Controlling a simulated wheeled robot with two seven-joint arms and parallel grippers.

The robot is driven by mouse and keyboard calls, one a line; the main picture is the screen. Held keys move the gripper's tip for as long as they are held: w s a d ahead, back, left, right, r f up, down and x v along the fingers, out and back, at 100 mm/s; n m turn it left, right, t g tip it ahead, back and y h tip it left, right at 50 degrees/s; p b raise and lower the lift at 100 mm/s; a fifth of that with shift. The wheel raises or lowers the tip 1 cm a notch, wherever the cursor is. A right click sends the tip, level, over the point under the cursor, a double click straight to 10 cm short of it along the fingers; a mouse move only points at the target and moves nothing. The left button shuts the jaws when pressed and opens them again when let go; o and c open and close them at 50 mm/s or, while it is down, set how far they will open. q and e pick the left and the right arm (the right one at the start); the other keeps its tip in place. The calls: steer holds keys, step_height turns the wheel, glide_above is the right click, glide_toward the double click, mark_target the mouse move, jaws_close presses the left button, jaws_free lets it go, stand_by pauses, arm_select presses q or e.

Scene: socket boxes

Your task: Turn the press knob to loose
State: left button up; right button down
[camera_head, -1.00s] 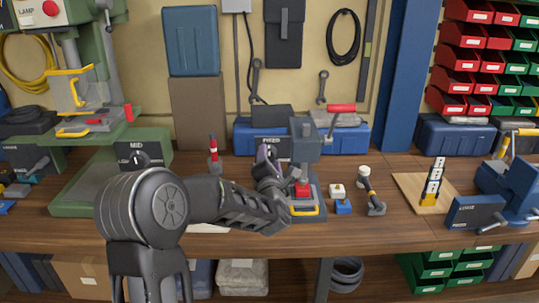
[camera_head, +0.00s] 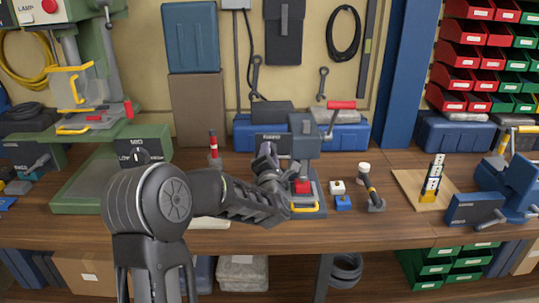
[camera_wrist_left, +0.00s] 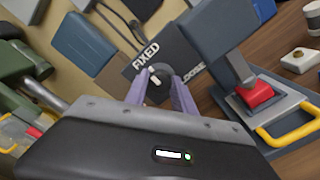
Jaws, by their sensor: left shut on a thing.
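The press (camera_head: 305,140) is a dark blue-grey machine with a red-handled lever, a red block under its ram and a yellow handle on its base. Its dark sign plate (camera_wrist_left: 125,75) reads FIXED, and a partly hidden second word looks like LOOSE. The round dark press knob (camera_wrist_left: 158,82) with a white pointer mark sits on this plate in the left wrist view. The mark lies nearer the FIXED word. My left gripper (camera_head: 268,152) is shut on the knob, with one purple-grey finger (camera_wrist_left: 160,90) on each side. The fingers hide the knob in the head view. My right gripper is not in view.
A green drill press (camera_head: 110,165) with its own dial stands to the left. A blue vise (camera_head: 505,185) is farther right.

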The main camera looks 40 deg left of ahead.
arm_select(q)
jaws_close()
steer(key=shift+f+m+b, duration=0.15)
steer(key=shift+m+b, duration=1.3)
steer(key=shift+m, duration=10.45)
steer(key=o, duration=1.1)
jaws_free()
steer(key=shift+c, duration=0.2)
